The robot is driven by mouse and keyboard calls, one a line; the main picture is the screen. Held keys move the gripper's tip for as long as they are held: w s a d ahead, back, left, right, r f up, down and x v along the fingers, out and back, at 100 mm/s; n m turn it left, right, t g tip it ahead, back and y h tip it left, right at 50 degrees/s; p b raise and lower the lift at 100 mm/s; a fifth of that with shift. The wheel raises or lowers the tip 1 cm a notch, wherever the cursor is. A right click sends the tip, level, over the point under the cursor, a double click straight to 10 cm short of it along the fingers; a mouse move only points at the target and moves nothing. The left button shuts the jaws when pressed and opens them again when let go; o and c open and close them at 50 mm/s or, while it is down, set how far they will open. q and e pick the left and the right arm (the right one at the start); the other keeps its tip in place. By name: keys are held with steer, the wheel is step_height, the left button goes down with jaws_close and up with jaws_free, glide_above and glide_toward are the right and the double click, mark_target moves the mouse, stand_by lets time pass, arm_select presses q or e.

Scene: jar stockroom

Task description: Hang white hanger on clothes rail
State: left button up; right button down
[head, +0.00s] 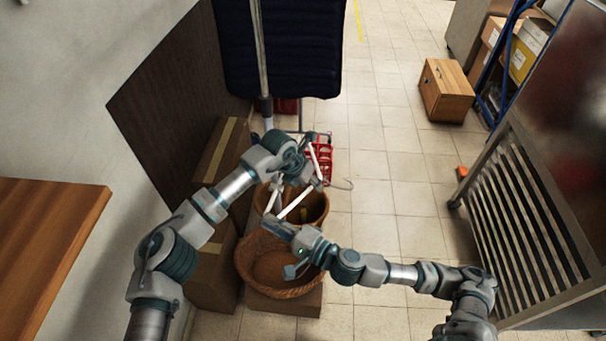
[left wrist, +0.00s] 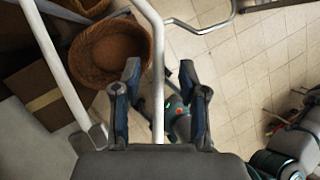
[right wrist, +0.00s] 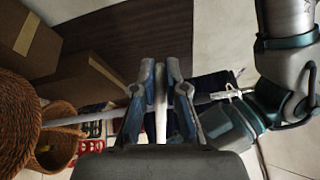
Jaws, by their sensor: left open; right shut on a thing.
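The white hanger (head: 296,203) is in the air in front of me, tilted, with its pale hook sticking out to the right in the head view. My right gripper (head: 276,226) is shut on one white bar, which shows between its fingers in the right wrist view (right wrist: 161,100). My left gripper (head: 314,168) is open, and a white hanger bar (left wrist: 157,75) passes between its spread fingers in the left wrist view. A grey metal pole (head: 260,50), perhaps part of the clothes rail, stands ahead before a dark blue quilted garment (head: 300,50). The rail's top bar is out of view.
Wicker baskets (head: 268,286) and cardboard boxes (head: 212,275) stand below the grippers. A wooden tabletop (head: 50,225) is at the left, and a slatted metal unit (head: 530,215) at the right. A wooden box (head: 446,90) lies farther back. The tiled floor between is mostly clear.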

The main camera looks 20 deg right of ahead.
arm_select(q)
steer(key=shift+x, duration=1.45)
steer(key=shift+a, duration=0.1)
arm_select(e)
steer(key=shift+a, duration=0.1)
arm_select(q)
steer(key=shift+c, duration=0.4)
jaws_close()
arm_select(e)
steer(key=c, duration=1.1)
jaws_free()
steer(key=shift+c, duration=0.2)
